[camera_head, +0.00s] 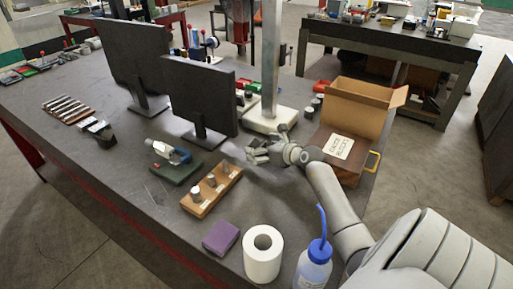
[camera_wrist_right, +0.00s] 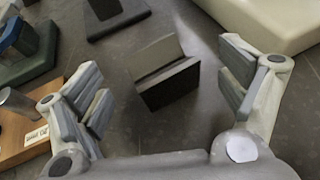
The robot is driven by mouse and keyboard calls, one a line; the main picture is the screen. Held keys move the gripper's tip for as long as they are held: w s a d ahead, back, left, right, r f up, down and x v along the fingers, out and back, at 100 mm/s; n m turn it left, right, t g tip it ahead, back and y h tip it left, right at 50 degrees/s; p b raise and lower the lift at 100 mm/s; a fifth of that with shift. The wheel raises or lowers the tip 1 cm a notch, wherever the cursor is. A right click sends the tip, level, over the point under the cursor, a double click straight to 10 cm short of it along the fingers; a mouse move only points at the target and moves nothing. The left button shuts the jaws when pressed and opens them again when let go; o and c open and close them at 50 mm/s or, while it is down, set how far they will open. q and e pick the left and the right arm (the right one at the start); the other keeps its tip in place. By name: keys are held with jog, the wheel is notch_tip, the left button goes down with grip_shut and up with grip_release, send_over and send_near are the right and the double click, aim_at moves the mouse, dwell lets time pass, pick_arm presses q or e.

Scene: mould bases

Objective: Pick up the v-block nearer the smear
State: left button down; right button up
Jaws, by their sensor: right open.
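My right gripper (camera_head: 256,153) reaches over the table behind the wooden holder. In the right wrist view its fingers (camera_wrist_right: 166,88) are spread apart and empty. A v-block (camera_wrist_right: 167,75), a grey block with a dark front face and a lighter sloped face, lies on the table between and beyond the fingertips, apart from both. In the head view the gripper seems to cover it. A dark notched block (camera_head: 106,137), perhaps another v-block, sits far left by the steel bars. I cannot clearly make out the smear. My left gripper is out of view.
A wooden holder (camera_head: 212,190), a green-based tool (camera_head: 176,165) and a monitor (camera_head: 203,95) stand left of the gripper. A pale column base (camera_head: 268,119) is behind it; a brown box (camera_head: 340,150) is right. A paper roll (camera_head: 263,254) and blue-capped bottle (camera_head: 314,268) stand in front.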

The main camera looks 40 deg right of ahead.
aim_at(255, 144)
jog(key=shift+x, duration=1.55)
jog(key=c, duration=1.7)
jog(key=shift+d+r, duration=0.1)
jog(key=shift+c, duration=0.2)
